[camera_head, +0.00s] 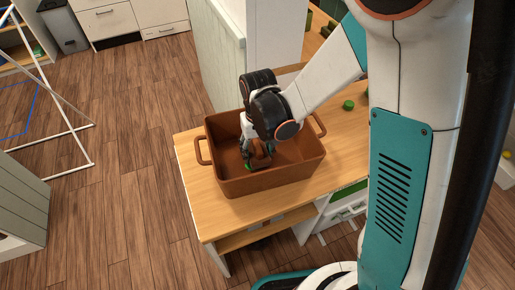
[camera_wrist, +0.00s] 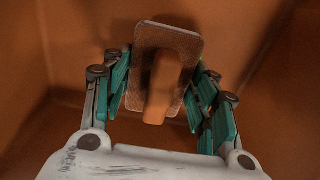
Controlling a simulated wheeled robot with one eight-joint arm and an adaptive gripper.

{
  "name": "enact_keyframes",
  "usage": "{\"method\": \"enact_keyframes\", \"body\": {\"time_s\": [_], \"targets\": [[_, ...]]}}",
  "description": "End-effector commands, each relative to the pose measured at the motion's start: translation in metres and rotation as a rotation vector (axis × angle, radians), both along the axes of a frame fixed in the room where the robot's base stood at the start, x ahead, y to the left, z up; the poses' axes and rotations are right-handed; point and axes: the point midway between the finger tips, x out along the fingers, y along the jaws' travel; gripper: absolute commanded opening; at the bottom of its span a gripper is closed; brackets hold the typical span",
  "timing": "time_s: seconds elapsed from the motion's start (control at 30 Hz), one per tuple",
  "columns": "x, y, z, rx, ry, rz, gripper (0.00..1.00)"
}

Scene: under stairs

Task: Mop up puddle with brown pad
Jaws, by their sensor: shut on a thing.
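The brown pad (camera_wrist: 152,38) is a flat rounded rectangle with an orange-brown grip block. My gripper (camera_wrist: 160,88) is shut on it, with the teal fingers on both sides of it. In the head view my gripper (camera_head: 256,160) reaches down inside a brown two-handled bin (camera_head: 265,187), and the pad is a small brown shape between the fingers. I cannot tell whether the pad touches the bin's floor. I see no clear puddle in either view.
The bin stands on a light wooden table (camera_head: 207,213) with walls around my gripper. A small green object (camera_head: 348,105) lies on the table behind it. A white frame (camera_head: 75,125) stands at left.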

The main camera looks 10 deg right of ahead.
Motion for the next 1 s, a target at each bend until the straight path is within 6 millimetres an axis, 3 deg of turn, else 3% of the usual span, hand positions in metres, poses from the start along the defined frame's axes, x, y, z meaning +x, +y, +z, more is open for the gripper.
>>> {"method": "enact_keyframes", "body": {"time_s": [1.0], "targets": [[0.0, 0.0, -0.0089, 0.0, 0.0, 0.0, 0.25]]}}
